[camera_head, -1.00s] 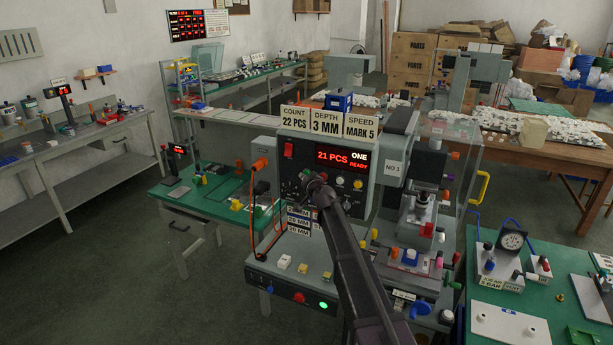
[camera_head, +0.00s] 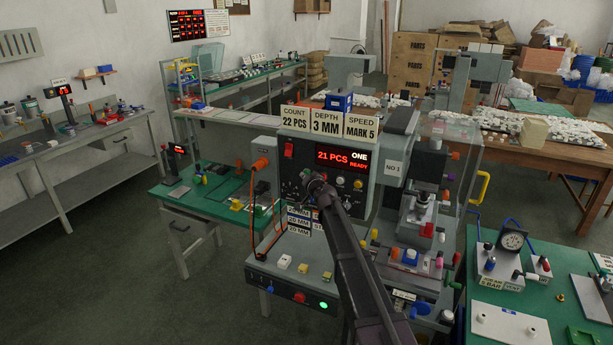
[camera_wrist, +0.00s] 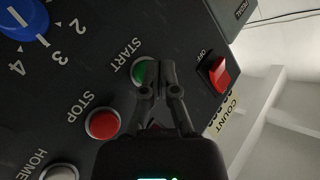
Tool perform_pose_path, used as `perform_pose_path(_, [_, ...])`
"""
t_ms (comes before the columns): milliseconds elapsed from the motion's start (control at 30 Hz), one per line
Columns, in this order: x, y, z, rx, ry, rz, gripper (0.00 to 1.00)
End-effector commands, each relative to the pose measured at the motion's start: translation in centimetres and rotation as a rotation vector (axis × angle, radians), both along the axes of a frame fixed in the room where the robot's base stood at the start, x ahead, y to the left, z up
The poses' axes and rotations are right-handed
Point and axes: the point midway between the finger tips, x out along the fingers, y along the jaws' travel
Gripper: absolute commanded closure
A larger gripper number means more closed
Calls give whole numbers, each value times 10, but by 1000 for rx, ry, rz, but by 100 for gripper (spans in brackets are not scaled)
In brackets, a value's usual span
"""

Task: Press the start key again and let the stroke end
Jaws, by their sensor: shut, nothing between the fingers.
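The green start key (camera_wrist: 141,73), labelled START, sits on the dark control panel (camera_wrist: 120,35) in the wrist view. My gripper (camera_wrist: 158,66) is shut and empty, its fingertips at the key's right side, covering part of it. Whether they touch or press the key I cannot tell. In the head view my gripper (camera_head: 308,182) is at the lower left of the printer's panel and hides the key. The red display (camera_head: 342,159) above reads "21 PCS", "ONE" and "READY". The pad printer (camera_head: 396,145) stands behind my arm, its pad head (camera_head: 420,197) at the right.
A red stop key (camera_wrist: 102,124) and a pale home key (camera_wrist: 61,174) lie along the panel in the wrist view. A red rocker switch (camera_wrist: 220,76) is right of the fingers, a blue dial (camera_wrist: 22,18) at upper left. Signs (camera_head: 326,122) on the printer read 22 PCS, 3 MM and MARK 5.

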Motion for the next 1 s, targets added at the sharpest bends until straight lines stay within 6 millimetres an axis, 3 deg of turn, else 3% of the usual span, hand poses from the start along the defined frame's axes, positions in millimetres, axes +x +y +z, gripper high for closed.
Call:
perform_pose_path(567, [3,-2,0,0,0,0,100])
perform_pose_path(1000, [-11,3,0,0,0,0,100])
